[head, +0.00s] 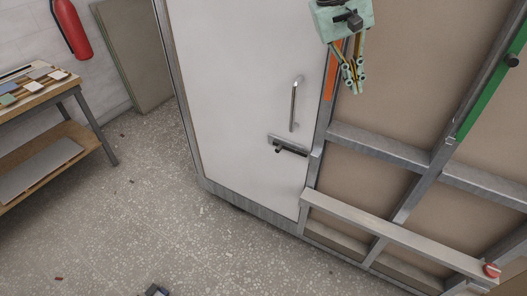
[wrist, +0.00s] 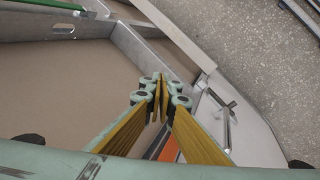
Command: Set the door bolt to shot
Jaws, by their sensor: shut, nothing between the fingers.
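The white door (head: 235,95) stands closed in its metal frame in the head view. The door bolt (head: 290,146) is a short metal plate with a dark bar, low on the door near its right edge. Its dark knob (head: 279,149) is toward the left end, away from the frame post. A vertical handle (head: 294,104) is above it. My gripper (head: 357,88) is shut and empty, up and right of the bolt and apart from it, in front of the framed wall. In the wrist view the fingertips (wrist: 160,88) are together, with the door (wrist: 252,135) to their right.
The steel-framed wall panel (head: 370,180) is right of the door, with a projecting ledge (head: 400,235) and an orange strip (head: 332,72) by the post. A workbench (head: 40,90) and red extinguisher (head: 72,28) are at left. The speckled floor (head: 150,215) before the door is mostly clear.

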